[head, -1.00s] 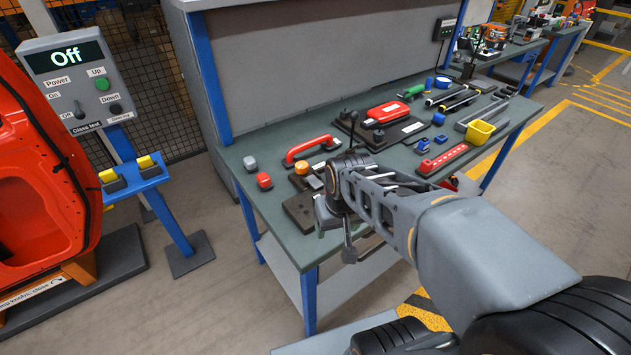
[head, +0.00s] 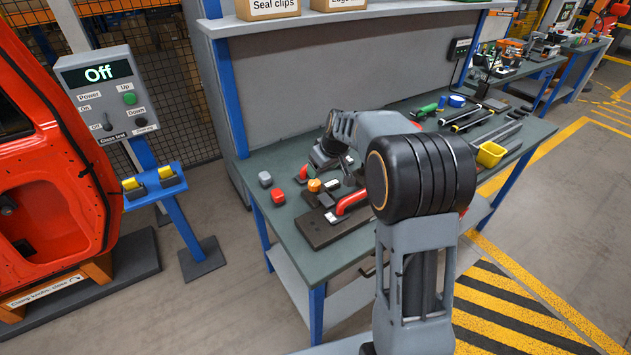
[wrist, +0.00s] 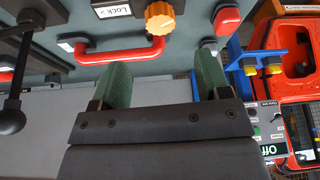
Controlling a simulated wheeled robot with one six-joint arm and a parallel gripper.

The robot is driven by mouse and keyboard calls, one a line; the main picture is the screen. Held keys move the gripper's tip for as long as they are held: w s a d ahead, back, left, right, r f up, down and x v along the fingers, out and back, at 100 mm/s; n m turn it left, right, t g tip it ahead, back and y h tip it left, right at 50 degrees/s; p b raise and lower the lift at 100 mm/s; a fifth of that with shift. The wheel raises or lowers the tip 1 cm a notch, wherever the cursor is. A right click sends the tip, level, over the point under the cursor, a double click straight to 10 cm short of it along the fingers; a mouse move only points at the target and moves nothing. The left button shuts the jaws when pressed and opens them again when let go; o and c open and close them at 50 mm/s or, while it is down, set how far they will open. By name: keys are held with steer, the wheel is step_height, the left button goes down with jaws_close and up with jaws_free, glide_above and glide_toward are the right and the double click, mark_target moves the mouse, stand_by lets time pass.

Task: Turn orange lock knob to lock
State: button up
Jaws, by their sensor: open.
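The orange lock knob (head: 314,185) is on the dark plate (head: 318,234) at the left part of the workbench. In the wrist view the ridged orange knob (wrist: 160,18) sits at the top, beside a white "Lock" label (wrist: 114,11) with an arrow. My gripper (wrist: 167,62) is open and empty, its two green fingers apart. The knob lies beyond the fingertips, above the gap between them in the picture; I see no contact. In the head view my wrist is over the bench behind the knob, and the fingers cannot be made out there.
A red handle (wrist: 120,56) arches close to the knob and left finger. A control panel reading "Off" (head: 107,93) and the red car door (head: 40,190) are further left.

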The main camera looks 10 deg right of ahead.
mark_target(314, 182)
steer(key=p+x, duration=0.1)
steer(key=x, duration=0.8)
steer(key=shift+f, duration=0.15)
steer(key=c, duration=0.9)
